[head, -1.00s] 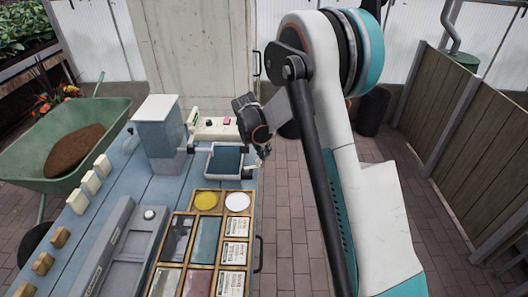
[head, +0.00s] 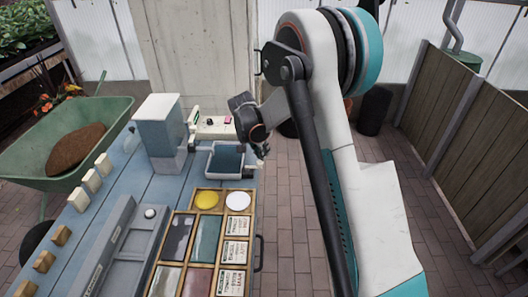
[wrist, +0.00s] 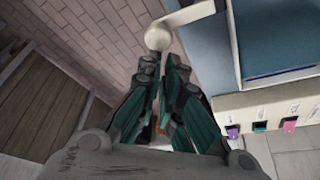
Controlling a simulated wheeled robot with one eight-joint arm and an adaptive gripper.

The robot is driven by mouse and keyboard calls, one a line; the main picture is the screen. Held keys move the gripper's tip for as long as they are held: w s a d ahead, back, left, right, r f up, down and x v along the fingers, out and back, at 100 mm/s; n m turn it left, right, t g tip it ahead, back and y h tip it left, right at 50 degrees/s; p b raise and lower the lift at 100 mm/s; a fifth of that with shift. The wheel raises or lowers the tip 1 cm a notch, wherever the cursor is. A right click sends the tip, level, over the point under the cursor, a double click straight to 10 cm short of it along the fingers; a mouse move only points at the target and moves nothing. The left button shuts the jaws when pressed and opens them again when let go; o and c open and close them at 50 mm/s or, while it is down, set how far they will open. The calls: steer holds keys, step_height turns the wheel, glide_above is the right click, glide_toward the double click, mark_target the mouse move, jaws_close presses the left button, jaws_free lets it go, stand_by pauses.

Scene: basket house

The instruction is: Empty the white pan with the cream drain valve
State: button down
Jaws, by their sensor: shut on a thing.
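The white pan (head: 208,166) sits at the right edge of the blue bench, with blue liquid in it. In the wrist view its pale rim (wrist: 238,45) and blue contents show at the upper right. The cream drain valve (wrist: 158,38) shows as a rounded knob with an arm running towards the pan. My gripper (wrist: 160,72) is shut on the valve, its dark green fingers close together right by the knob. In the head view my gripper (head: 262,150) is beside the pan's right side, and the valve is too small to make out.
A grey-blue dispenser (head: 157,125) stands left of the pan. A cream strip with coloured tags (wrist: 275,107) lies beside the pan. A wooden compartment tray (head: 190,210) is in front. A green wheelbarrow (head: 45,150) stands left; open brick floor (head: 300,220) lies right.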

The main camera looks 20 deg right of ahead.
step_height(320, 180, up, 10)
steer(key=p, duration=0.3)
steer(key=shift+d, duration=0.25)
steer(key=shift+w, duration=0.1)
stand_by(0.3)
